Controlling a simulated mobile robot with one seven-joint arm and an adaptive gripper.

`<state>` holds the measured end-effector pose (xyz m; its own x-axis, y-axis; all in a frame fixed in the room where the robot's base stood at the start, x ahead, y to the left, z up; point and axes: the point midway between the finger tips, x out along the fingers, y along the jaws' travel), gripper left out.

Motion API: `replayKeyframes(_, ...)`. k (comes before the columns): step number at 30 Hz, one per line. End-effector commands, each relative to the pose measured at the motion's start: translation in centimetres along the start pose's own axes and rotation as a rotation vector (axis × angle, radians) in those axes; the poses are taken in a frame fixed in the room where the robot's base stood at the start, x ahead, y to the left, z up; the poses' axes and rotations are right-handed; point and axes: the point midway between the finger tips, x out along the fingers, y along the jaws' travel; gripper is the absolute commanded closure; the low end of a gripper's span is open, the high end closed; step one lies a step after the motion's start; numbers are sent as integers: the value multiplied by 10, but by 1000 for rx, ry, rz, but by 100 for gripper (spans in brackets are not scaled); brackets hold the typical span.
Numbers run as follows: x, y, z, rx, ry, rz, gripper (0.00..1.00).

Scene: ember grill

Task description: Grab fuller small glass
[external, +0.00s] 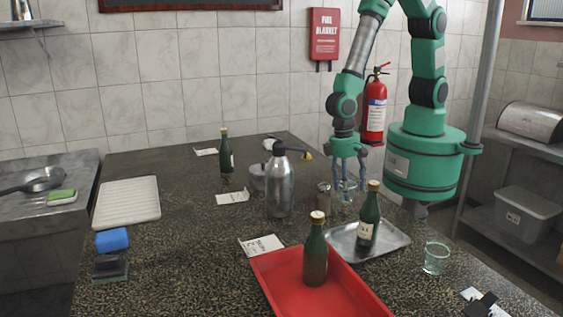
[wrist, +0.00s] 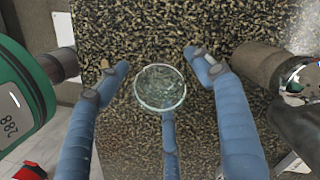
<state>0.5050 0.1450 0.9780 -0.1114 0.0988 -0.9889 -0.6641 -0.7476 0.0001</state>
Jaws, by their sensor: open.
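A small clear glass (external: 347,191) stands on the dark speckled counter just below my gripper (external: 349,174) in the external view. In the wrist view the glass (wrist: 160,88) is seen from above, between the blue fingers of my gripper (wrist: 158,64). The fingers are spread, with gaps to the glass on both sides. A second small clear glass (external: 436,258) stands at the right front of the counter, apart from my gripper. I cannot tell the fill level of either glass.
A brown shaker (external: 323,198) stands close left of the near glass. A metal tray (external: 395,238) with a green bottle (external: 369,222) is in front. A red tray (external: 275,272) holds another bottle (external: 315,256). A steel flask (external: 280,188) stands further left.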

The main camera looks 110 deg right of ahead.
Motion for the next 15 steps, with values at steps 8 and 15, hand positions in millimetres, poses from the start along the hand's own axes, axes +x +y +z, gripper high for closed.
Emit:
replayKeyframes(8, 0, 0, 0, 0, 0, 0, 73)
replayKeyframes(15, 0, 0, 0, 0, 0, 1, 89)
